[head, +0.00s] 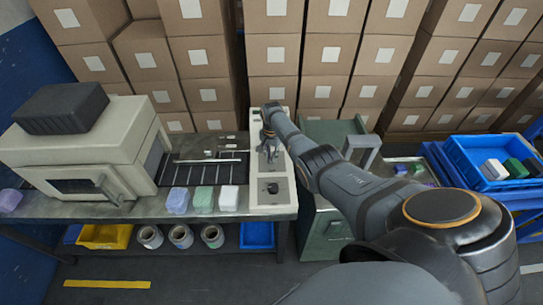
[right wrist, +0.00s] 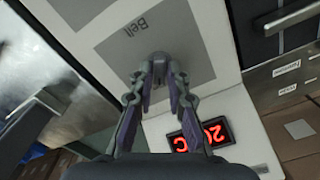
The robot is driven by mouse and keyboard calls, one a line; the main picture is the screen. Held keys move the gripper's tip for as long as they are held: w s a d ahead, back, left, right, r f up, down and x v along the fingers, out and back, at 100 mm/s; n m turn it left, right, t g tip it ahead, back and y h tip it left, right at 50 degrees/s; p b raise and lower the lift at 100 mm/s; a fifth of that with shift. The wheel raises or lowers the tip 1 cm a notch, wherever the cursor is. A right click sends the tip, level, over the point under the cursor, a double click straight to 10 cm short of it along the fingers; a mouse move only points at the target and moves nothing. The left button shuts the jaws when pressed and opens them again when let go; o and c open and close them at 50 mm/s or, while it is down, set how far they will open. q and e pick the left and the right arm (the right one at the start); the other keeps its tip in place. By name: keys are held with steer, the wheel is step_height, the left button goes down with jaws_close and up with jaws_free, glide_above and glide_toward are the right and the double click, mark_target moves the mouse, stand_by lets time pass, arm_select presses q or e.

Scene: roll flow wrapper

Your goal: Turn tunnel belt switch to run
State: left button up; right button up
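The belt switch is a small dark grey knob (right wrist: 158,66) on a grey plate marked with a word like "Belt" in the right wrist view. The pale control panel (head: 283,198) stands at the right end of the machine bench in the head view. My right gripper (head: 268,138) reaches down over the far part of this panel. In the right wrist view its fingertips (right wrist: 159,84) sit close on both sides of the knob, shut on it. The knob's pointer direction is hidden. My left gripper is not in view.
A second dark knob (head: 272,188) is on the panel's near part. A red-lit display (right wrist: 200,136) is beside the plate. The cream tunnel machine (head: 105,140) and coloured packs (head: 203,198) are left; a blue tray (head: 462,160) is right. Stacked cartons (head: 272,55) close off the back.

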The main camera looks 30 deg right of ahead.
steer(key=shift+o, duration=1.4)
step_height(320, 180, up, 12)
